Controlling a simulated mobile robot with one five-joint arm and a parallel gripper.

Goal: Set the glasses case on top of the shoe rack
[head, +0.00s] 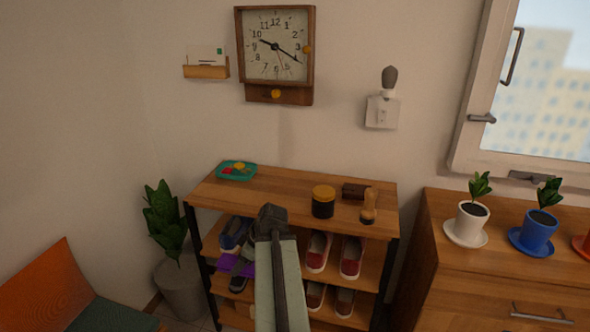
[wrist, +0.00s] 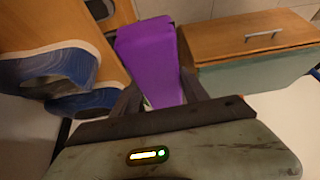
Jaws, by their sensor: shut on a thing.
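The purple glasses case (wrist: 150,58) is held between the fingers of my gripper (wrist: 158,98) in the wrist view and points away from the palm. In the head view the case (head: 228,263) shows as purple pieces left of my arm, at about the height of the upper shoe shelf; my arm and gripper partly hide it. The shoe rack (head: 280,190) stands against the wall, with a wooden top and shoes on the shelves below. In the head view the case appears below the level of the top board. I cannot tell whether it touches a shelf.
The rack top holds a teal tray (head: 236,176) at left, a yellow-lidded jar (head: 323,207), a dark block (head: 355,190) and a wooden stamp (head: 368,207) at right. Bare wood lies between tray and jar. A potted plant (head: 163,222) stands left; a dresser (head: 450,270) stands right.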

